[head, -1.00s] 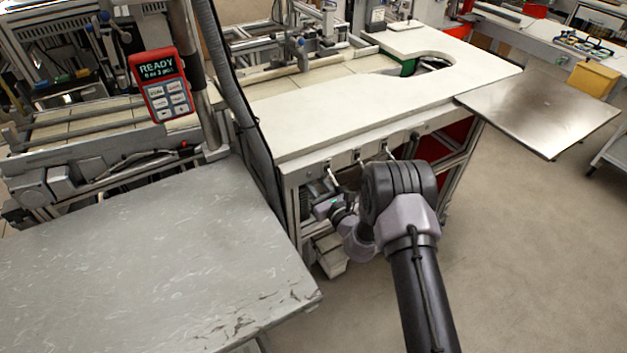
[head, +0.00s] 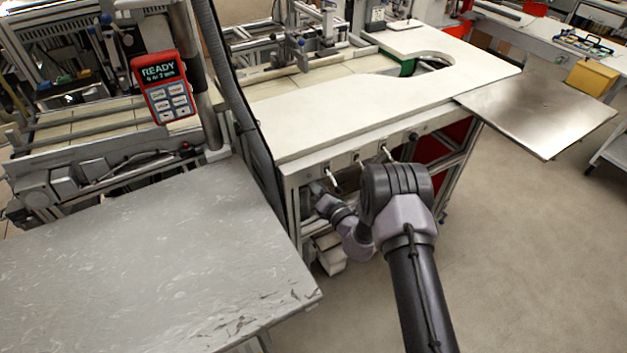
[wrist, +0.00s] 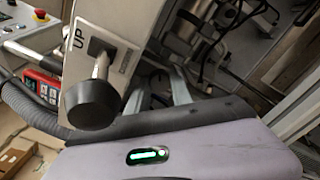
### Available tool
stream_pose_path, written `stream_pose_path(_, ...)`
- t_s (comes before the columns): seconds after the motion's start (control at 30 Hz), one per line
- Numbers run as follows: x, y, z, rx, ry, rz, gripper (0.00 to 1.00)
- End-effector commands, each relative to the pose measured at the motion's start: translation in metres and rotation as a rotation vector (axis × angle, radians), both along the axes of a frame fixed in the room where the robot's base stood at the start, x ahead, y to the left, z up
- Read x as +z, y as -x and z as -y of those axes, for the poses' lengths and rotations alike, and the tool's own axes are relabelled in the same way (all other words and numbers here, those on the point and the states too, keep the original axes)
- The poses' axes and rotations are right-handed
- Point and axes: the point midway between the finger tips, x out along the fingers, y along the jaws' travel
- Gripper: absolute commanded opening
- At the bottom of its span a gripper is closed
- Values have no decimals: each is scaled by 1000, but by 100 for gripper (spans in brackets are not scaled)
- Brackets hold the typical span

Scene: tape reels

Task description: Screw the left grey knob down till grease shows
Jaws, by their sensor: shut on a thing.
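My gripper (head: 315,190) reaches in under the front edge of the white table, near the left lever. In the wrist view its two grey fingers (wrist: 160,90) point in beside a white panel, shut on a small dark grey thing between them. This appears to be the grey knob, but the fingers and shadow hide most of it. I cannot make out any grease there. In the head view the knob is hidden by the table front and my gripper.
A lever with a black ball end (wrist: 97,103), by an "UP" label, juts out close to the fingers. The white table (head: 340,120) overhangs my gripper. A grey worktop (head: 150,260) stands at left, with a red READY pendant (head: 163,87) above. Floor at right is free.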

Motion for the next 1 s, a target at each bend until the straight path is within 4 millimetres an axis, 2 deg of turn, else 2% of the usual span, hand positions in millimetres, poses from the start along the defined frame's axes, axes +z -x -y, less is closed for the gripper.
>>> stream_pose_path(0.4, -2, 1, 0, 1, -130, -92, 0)
stream_pose_path(0.93, -2, 1, 0, 1, -145, -104, 0)
stream_pose_path(0.97, -2, 1, 0, 1, -145, -104, 31)
stream_pose_path(1.0, -2, 1, 0, 1, -145, -104, 38)
